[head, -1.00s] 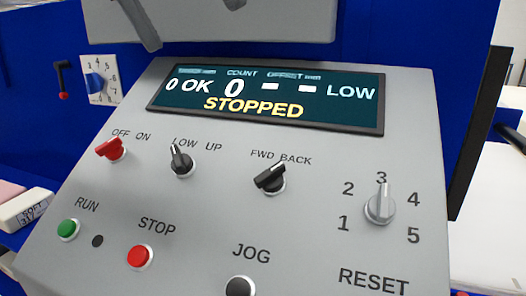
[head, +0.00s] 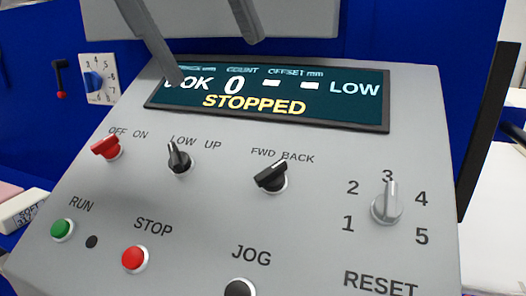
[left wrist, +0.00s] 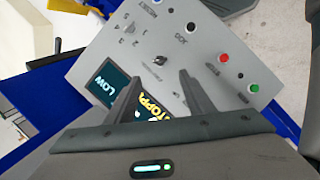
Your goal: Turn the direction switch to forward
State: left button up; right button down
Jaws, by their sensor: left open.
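The direction switch (head: 271,177) is a black knob under the labels FWD and BACK on the grey sloped panel (head: 330,225). Its pointer, with a pale line, leans up and right toward BACK. It also shows in the left wrist view as a small dark knob (left wrist: 160,60), just beyond the space between the fingers. My left gripper (head: 214,60) is open and empty. Its fingers come down from the top of the head view, in front of the display, apart from the switch. In the left wrist view the gripper (left wrist: 158,78) shows both fingers spread. My right gripper is not in view.
The display (head: 270,95) reads STOPPED and LOW. Beside the switch are a LOW/UP knob (head: 179,158), a red OFF/ON knob (head: 106,147) and a grey numbered selector (head: 386,205). Below are green (head: 62,229), red (head: 134,258) and black (head: 239,288) buttons.

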aim_at(269, 168)
pick_arm(q)
jog(key=b+x, duration=0.1)
jog(key=x, duration=1.2)
jog(key=shift+d+f, duration=0.1)
jog(key=shift+f, duration=0.15)
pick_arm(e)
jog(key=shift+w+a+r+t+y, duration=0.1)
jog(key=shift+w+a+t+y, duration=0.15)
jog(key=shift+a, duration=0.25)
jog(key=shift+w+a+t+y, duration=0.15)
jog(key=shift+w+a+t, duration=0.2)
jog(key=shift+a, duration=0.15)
pick_arm(q)
jog(key=shift+c, duration=0.5)
jog(key=c, duration=0.9)
